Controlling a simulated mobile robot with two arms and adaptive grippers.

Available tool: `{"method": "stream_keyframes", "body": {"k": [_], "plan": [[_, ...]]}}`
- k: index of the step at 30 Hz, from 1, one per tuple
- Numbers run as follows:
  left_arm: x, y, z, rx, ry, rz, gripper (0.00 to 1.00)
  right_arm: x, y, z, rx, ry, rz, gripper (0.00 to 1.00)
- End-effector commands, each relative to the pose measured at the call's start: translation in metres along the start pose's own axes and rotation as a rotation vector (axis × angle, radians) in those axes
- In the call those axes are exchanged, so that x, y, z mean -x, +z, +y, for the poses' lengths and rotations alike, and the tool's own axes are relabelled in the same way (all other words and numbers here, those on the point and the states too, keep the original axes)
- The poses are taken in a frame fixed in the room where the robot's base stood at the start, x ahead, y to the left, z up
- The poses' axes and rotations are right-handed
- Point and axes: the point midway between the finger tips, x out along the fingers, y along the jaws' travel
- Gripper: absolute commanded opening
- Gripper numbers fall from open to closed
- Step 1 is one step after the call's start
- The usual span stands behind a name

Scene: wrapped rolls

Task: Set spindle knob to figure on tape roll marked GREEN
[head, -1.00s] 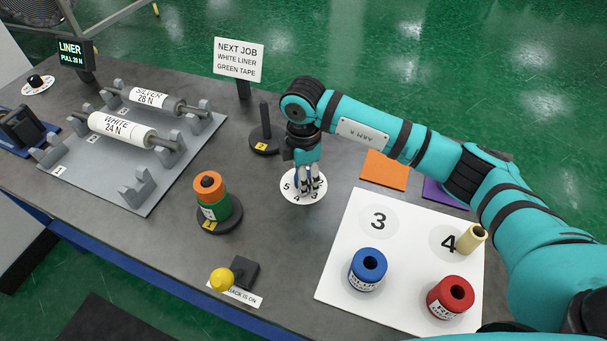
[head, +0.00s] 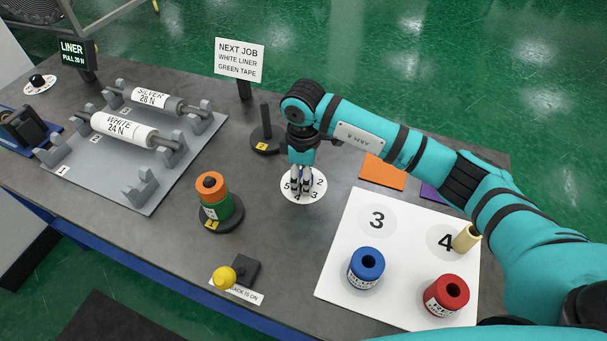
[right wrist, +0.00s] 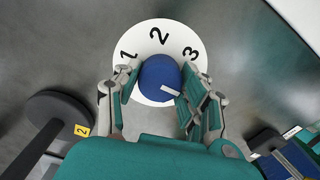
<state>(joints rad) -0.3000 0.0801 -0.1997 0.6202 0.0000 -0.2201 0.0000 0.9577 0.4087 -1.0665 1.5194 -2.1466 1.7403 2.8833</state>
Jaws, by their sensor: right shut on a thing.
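My right gripper (head: 302,193) points down over a white numbered dial (head: 318,197) and is shut on its knob. Figures 1, 2 and 3 show on the dial (right wrist: 148,31) there; the figure by the pointer is hidden. A green tape roll (head: 217,210) stands under an orange roll (head: 211,187) on a black spindle. Its label is too small to read. My left gripper is not in view.
An empty post (head: 266,130) stands behind. A yellow knob (head: 223,278) is in front. A sign (head: 239,60) reads WHITE LINER, GREEN TAPE.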

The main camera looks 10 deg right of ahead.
Motion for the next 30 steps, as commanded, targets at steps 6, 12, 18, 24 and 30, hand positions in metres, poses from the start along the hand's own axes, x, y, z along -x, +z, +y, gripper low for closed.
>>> {"method": "stream_keyframes", "body": {"k": [6,12,18,24,30], "plan": [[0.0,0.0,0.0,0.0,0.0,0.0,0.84,0.003,-0.001,0.002,-0.004,0.006,0.005,0.09],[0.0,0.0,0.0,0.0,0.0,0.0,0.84,0.003,-0.001,0.002,-0.002,0.006,0.004,0.52],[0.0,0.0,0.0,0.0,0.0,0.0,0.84,0.001,-0.001,0.001,-0.001,0.003,0.002,0.65],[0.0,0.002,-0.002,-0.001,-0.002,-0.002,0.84,0.003,-0.001,0.001,-0.001,0.002,0.002,0.65],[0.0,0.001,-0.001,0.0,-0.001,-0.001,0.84,0.029,-0.001,0.001,-0.001,0.005,0.005,0.65]]}}
